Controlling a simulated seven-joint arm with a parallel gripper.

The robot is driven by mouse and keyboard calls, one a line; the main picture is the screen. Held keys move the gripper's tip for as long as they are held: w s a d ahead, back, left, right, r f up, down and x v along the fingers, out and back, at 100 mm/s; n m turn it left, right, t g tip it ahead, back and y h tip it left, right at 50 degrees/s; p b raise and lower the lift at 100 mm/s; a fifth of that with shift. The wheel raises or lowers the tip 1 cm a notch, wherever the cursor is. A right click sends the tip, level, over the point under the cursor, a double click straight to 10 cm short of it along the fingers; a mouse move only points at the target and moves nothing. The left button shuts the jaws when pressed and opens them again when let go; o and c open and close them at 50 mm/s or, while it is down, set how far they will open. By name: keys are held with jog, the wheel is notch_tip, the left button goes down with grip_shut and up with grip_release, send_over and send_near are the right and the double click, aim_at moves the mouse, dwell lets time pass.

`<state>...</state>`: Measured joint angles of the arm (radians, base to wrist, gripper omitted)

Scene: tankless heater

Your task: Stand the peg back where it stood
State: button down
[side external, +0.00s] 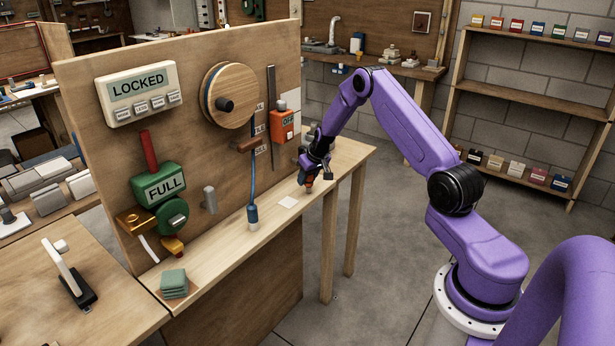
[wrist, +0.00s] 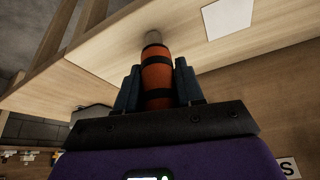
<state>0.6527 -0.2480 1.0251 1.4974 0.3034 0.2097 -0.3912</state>
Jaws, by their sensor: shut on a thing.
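The peg (wrist: 157,76) is orange with dark bands and a grey end. My gripper (wrist: 157,88) is shut on it, one dark finger on each side. The grey end points at the wooden ledge, and I cannot tell if it touches. In the side view my gripper (side external: 310,172) points down over the right part of the ledge (side external: 268,219), and the peg (side external: 309,184) shows small below it. A white square (side external: 288,202) lies flat on the ledge, left of the peg; it also shows in the wrist view (wrist: 228,19).
An upright board (side external: 90,90) behind the ledge carries a LOCKED panel (side external: 140,93), a round wooden wheel (side external: 230,95), a green FULL unit (side external: 166,186) and an orange box (side external: 283,126).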

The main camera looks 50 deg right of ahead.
jog(key=shift+f, duration=0.3)
jog(key=c, duration=0.6)
grip_release()
jog(key=shift+r, duration=0.1)
jog(key=v, duration=1.7)
jog(key=shift+s, duration=0.2)
